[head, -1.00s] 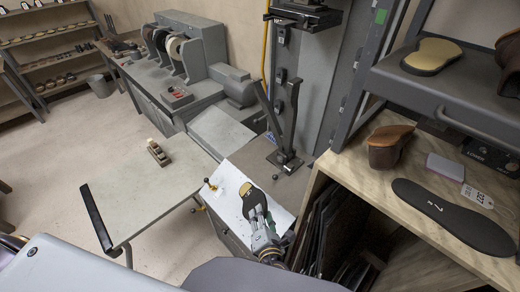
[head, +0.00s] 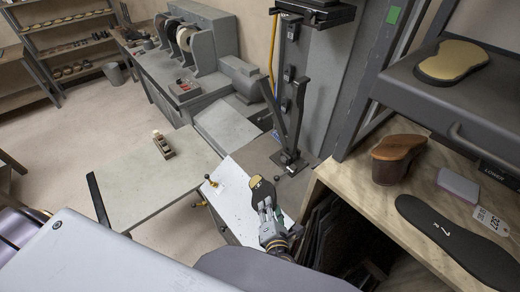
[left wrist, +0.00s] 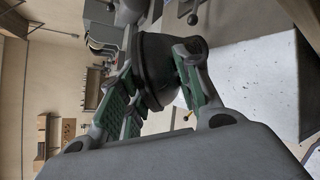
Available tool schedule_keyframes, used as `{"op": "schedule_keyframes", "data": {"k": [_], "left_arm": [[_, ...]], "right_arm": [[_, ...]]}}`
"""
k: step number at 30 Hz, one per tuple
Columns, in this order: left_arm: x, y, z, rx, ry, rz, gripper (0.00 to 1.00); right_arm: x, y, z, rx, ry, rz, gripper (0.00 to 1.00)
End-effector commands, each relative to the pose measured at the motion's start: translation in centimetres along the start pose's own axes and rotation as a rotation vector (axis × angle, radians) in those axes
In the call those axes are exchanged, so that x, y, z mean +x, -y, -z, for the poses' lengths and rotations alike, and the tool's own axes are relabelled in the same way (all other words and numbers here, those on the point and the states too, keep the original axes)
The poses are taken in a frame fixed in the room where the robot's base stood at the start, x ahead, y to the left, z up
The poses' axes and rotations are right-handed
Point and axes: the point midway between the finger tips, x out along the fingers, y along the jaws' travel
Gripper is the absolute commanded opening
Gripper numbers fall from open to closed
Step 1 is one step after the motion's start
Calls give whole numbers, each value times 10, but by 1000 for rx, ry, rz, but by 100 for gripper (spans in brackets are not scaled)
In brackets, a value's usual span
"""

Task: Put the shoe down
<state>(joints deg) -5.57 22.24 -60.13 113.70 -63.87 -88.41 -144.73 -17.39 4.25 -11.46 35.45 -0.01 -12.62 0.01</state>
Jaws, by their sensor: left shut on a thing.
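My left gripper (head: 266,208) is shut on a shoe. In the head view the shoe (head: 262,190) shows a tan patch with a dark marking and a dark edge, pointing away from me. It appears over or beside a white sheet-like surface (head: 233,197); I cannot tell whether it touches. In the left wrist view the dark shoe (left wrist: 160,68) sits between the green-padded fingers (left wrist: 158,88). My right gripper is not in view.
A grey table (head: 150,180) with a small block-like tool (head: 163,145) is at the left. A grey post machine (head: 291,100) stands behind. At the right, a wooden shelf holds a brown heeled form (head: 397,158), a grey-purple block (head: 458,186) and a black sole (head: 455,240).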

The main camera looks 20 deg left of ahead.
Motion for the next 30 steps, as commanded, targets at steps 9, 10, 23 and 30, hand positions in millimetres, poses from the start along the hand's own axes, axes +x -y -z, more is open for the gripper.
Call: {"op": "schedule_keyframes", "data": {"k": [9,10,23,30], "left_arm": [[30,-11,-8,-2,3,-6,0],[35,-12,-9,-2,3,-6,0],[100,-31,-23,-1,2,-5,0],[136,-41,-32,-1,2,-5,0]], "right_arm": [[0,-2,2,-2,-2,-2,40],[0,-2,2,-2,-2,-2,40],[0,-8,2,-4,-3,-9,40],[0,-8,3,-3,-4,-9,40]]}}
